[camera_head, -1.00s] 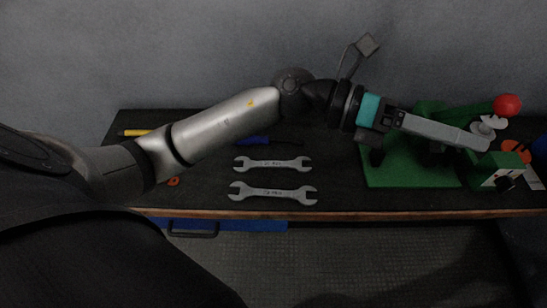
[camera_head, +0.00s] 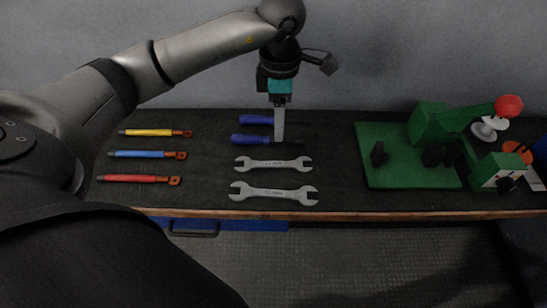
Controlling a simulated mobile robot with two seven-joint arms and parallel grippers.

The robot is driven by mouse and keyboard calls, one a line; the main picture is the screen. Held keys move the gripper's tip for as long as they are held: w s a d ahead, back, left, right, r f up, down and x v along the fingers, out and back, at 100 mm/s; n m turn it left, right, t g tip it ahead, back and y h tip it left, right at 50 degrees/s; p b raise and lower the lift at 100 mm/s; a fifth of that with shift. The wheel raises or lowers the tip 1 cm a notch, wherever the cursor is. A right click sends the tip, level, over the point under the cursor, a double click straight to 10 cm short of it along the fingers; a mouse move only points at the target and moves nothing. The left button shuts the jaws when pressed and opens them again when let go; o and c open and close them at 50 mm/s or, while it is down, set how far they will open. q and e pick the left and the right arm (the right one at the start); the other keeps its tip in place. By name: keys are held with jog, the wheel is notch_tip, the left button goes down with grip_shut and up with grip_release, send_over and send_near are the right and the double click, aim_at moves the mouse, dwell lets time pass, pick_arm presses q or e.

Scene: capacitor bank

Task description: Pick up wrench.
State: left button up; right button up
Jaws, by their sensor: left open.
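Two grey double-ended wrenches lie flat on the dark bench top, one behind the other. The upper wrench (camera_head: 273,164) is the smaller one. The lower wrench (camera_head: 273,193) is larger and lies nearer the front edge. My left gripper (camera_head: 280,138) points down just behind the upper wrench, over the screwdrivers. It is open and empty, though its fingers overlap in this view. My right gripper is not in view.
Two blue-handled screwdrivers (camera_head: 252,139) lie behind the wrenches, partly hidden by my gripper. Yellow, blue and red cables (camera_head: 136,179) lie at left. A green fixture (camera_head: 395,172) with a red ball (camera_head: 508,106) stands at right. The bench's front edge (camera_head: 330,213) is near the lower wrench.

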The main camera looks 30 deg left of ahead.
aim_at(278, 163)
pick_arm(q)
notch_tip(278, 163, down, 13)
jog(key=shift+s+d+r, duration=0.1)
dwell(0.4)
grip_shut()
dwell(0.4)
